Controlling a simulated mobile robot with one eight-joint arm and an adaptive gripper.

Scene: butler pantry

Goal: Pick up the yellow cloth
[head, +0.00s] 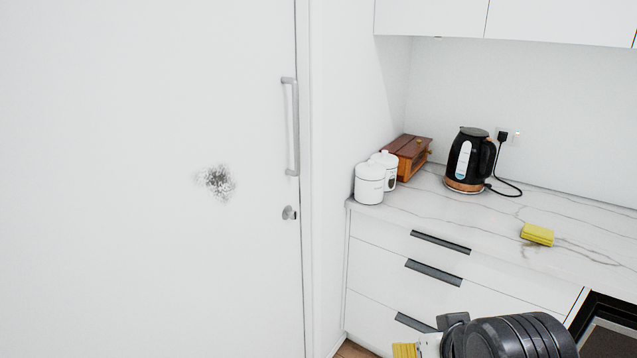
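The yellow cloth (538,234) is a small, folded-looking block lying flat on the white marble-patterned counter, right of the kettle. Nothing touches it and it is fully visible. A dark ribbed part of my arm shows at the bottom edge, below and in front of the counter.
A black kettle (470,160) with a cord stands behind the cloth to the left. White canisters (369,184) and a wooden box (410,158) stand at the counter's left end. A dark-framed appliance (607,325) is at lower right. Counter around the cloth is clear.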

